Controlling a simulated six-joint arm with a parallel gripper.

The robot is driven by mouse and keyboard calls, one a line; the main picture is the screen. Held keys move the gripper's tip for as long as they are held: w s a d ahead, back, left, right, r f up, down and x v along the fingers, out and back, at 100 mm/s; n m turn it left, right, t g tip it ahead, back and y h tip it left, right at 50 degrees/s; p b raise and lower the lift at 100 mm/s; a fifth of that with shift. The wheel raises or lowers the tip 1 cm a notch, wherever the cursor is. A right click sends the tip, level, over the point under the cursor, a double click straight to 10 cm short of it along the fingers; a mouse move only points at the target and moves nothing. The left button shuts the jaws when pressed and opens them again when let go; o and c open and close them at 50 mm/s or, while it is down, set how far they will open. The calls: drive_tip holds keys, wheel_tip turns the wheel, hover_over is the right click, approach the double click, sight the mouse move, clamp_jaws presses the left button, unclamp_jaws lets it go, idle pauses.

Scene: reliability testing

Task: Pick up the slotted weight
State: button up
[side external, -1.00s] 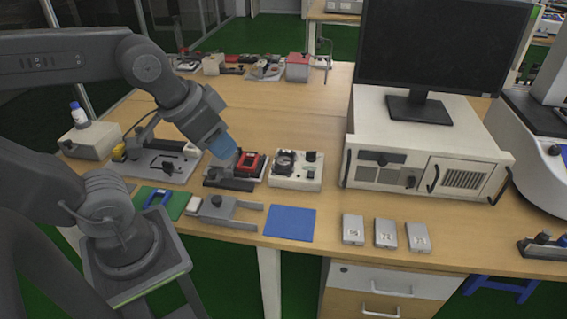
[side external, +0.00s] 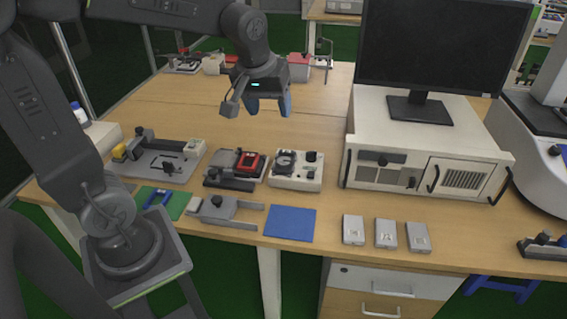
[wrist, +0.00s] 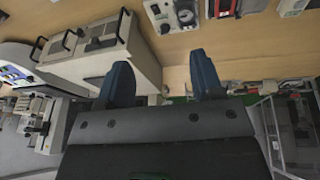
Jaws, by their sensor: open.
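My gripper (side external: 269,108) is open, its two blue fingers apart and empty, raised above the table behind the fixtures. The fingers also frame the wrist view, with a gap between them (wrist: 163,78). Three small silver blocks with labels lie in a row near the table's front edge: left (side external: 353,229), middle (side external: 386,234) and right (side external: 418,237). I cannot tell for sure which object is the slotted weight. My gripper is well apart from these blocks, behind them and to the left.
A white cabinet (side external: 430,150) carrying a monitor (side external: 440,50) stands right of my gripper. A white dial box (side external: 297,178), a red device (side external: 249,163), a grey clamp fixture (side external: 225,212) and a blue mat (side external: 290,224) lie in front. The table behind is partly clear.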

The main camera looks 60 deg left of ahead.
drive_tip(key=w+a+f+n+g, duration=0.1)
drive_tip(key=w+a+f+n, duration=0.3)
drive_tip(key=w, duration=0.2)
drive_tip(key=n+g, duration=0.2)
drive_tip(key=n, duration=0.4)
approach(284, 158)
drive_tip(key=f, duration=0.1)
drive_tip(key=d+f, duration=0.1)
drive_tip(key=shift+s+d+f+y, duration=0.1)
drive_tip(key=shift+d+f+y, duration=0.05)
drive_tip(key=shift+f+y, duration=0.2)
drive_tip(key=shift+s+a+f, duration=0.1)
drive_tip(key=shift+a+f, duration=0.1)
drive_tip(key=shift+f, duration=0.85)
drive_tip(key=shift+w+a+f, duration=0.1)
drive_tip(key=shift+a+f, duration=0.1)
drive_tip(key=shift+f, duration=0.85)
drive_tip(key=shift+s+a+f, duration=0.1)
drive_tip(key=shift+a+f, duration=0.1)
drive_tip(key=shift+f, duration=0.8)
drive_tip(key=c, duration=0.8)
drive_tip(key=shift+r, duration=0.1)
